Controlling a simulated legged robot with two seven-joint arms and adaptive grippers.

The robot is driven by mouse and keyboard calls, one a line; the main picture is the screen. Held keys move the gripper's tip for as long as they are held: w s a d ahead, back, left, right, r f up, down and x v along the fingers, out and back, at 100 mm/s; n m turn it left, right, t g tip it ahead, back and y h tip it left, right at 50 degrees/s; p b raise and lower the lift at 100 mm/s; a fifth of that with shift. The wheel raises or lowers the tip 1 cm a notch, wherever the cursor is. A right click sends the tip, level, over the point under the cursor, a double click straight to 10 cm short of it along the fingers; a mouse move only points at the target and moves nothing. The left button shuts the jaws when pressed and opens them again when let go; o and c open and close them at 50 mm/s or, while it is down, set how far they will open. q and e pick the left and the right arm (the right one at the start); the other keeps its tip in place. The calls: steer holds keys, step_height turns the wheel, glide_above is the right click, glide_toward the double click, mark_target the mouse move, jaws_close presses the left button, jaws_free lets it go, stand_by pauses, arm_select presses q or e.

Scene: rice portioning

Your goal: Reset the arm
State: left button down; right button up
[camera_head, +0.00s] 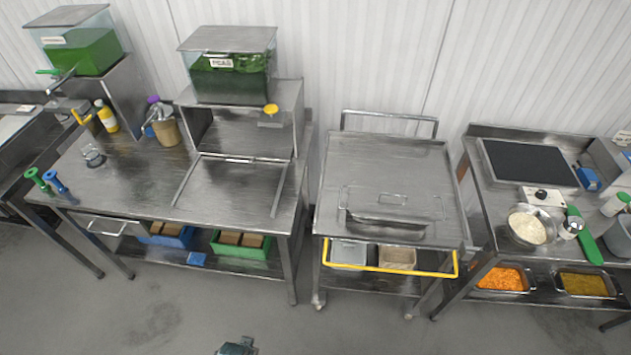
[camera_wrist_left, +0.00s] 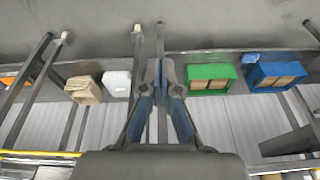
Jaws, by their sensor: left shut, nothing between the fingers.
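My left gripper (camera_wrist_left: 158,68) shows in the middle of the left wrist view. Its fingers are together with nothing between them, and it touches no object. A small dark part of my own body shows at the bottom edge of the head view; I cannot tell which part. My right gripper is in neither view.
A steel table (camera_head: 125,180) with dispensers stands left, a steel cart (camera_head: 385,185) with a yellow rail (camera_head: 390,270) in the middle, and another table (camera_head: 490,200) right. A green bin (camera_wrist_left: 210,78) and a blue bin (camera_wrist_left: 275,77) hold brown blocks. The front floor is clear.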

arm_select(q)
steer(key=s+f+g+b, duration=0.1)
steer(key=s+f, duration=0.3)
steer(key=f, duration=0.8)
steer(key=s+f+b, duration=0.1)
steer(key=s+f, duration=0.2)
steer(key=f, duration=0.9)
steer(key=s+a+f+g+b, duration=0.1)
steer(key=s+a+f, duration=0.2)
steer(key=s+f, duration=0.8)
steer(key=s, duration=0.3)
steer(key=shift+a+f+b, duration=0.15)
steer(key=shift+a+b, duration=0.05)
steer(key=shift+b, duration=0.1)
